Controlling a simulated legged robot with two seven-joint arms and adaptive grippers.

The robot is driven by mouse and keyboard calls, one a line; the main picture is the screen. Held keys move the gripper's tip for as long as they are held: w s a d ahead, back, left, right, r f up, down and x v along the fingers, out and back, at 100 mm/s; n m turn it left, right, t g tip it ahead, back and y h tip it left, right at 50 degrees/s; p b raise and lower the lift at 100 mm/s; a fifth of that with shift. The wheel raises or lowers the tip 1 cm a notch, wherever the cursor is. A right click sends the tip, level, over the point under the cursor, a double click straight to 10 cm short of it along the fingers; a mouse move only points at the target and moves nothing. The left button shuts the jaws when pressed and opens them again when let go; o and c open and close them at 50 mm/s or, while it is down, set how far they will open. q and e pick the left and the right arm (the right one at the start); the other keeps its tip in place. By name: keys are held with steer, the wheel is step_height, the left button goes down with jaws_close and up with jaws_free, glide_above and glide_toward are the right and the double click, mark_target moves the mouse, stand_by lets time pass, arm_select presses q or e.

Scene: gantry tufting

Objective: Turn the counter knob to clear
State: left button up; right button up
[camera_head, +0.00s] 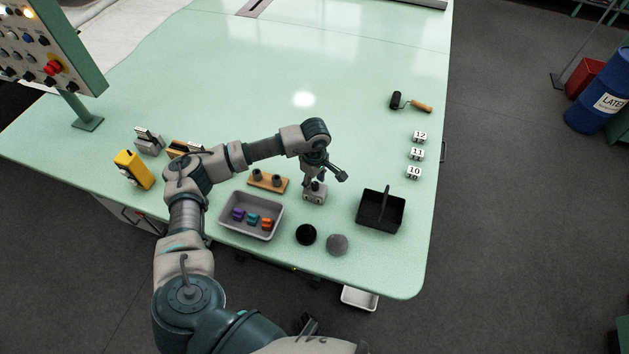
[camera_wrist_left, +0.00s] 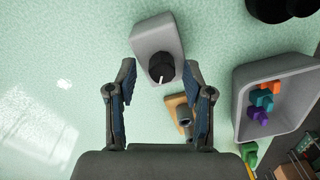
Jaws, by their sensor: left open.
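The counter is a small grey box (camera_head: 314,196) near the table's front edge, with a dark knob on top. In the left wrist view the grey box (camera_wrist_left: 157,40) shows its round black knob (camera_wrist_left: 161,67), whose white pointer line points toward the bottom of the picture. My left gripper (camera_head: 327,173) is above the counter and partly hides it. In the wrist view my left gripper (camera_wrist_left: 160,82) is open, with one finger on each side of the knob and nothing between them; contact is not visible. Dark parts low in the head view may be my right gripper.
A grey tray (camera_head: 227,218) with coloured pieces and a wooden block (camera_head: 268,181) with dark pegs are left of the counter. A black basket (camera_head: 391,226) stands right.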

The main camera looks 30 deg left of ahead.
mark_target(314, 182)
arm_select(q)
step_height(314, 182, up, 12)
steer(key=shift+w, duration=0.15)
stand_by(0.3)
steer(key=shift+f, duration=0.1)
stand_by(0.3)
